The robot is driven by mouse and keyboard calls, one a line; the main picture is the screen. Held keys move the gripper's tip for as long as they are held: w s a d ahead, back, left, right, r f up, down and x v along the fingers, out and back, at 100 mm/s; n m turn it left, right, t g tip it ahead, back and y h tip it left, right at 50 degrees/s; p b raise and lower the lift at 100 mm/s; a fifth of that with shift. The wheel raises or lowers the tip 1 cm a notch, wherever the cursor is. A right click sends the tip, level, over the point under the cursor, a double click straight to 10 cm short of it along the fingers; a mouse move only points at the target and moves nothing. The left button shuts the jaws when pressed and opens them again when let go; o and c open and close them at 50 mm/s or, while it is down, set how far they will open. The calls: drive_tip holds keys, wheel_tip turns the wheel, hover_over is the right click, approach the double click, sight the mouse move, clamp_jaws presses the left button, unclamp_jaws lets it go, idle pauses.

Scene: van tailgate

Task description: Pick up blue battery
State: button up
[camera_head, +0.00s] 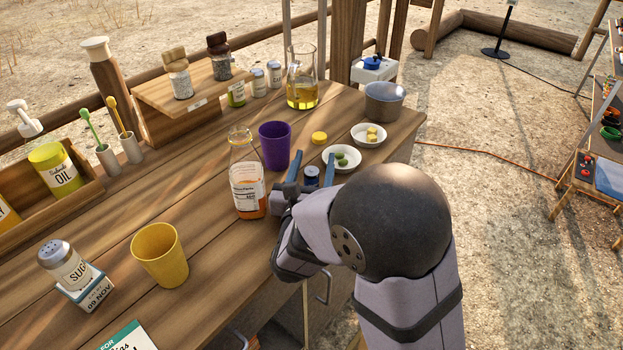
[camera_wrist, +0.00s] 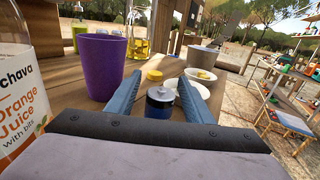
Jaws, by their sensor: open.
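The blue battery (camera_head: 312,176) stands upright on the wooden table near its right edge. It is a short dark-blue cylinder with a pale top. In the wrist view the battery (camera_wrist: 160,102) shows between the two fingers, just ahead of the palm. My gripper (camera_head: 311,168) is open, with one blue-grey finger on each side of the battery; the fingers also show in the wrist view (camera_wrist: 158,88). I cannot tell whether either finger touches it. The lower part of the battery is partly hidden by my gripper in both views.
An orange juice bottle (camera_head: 246,185) and a purple cup (camera_head: 274,145) stand left of my gripper. A white dish (camera_head: 353,157) with green pieces is close at the right. Beyond are a yellow cap (camera_head: 319,137), another dish (camera_head: 357,140) and a pot (camera_head: 384,102).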

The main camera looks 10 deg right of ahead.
drive_tip(key=shift+w+d, duration=0.1)
drive_tip(key=shift+w, duration=0.1)
clamp_jaws()
drive_tip(key=shift+r, duration=0.2)
wheel_tip(320, 180, up, 28)
drive_tip(key=p, duration=0.4)
drive_tip(key=shift+f+p, duration=0.15)
drive_tip(key=shift+p, duration=0.25)
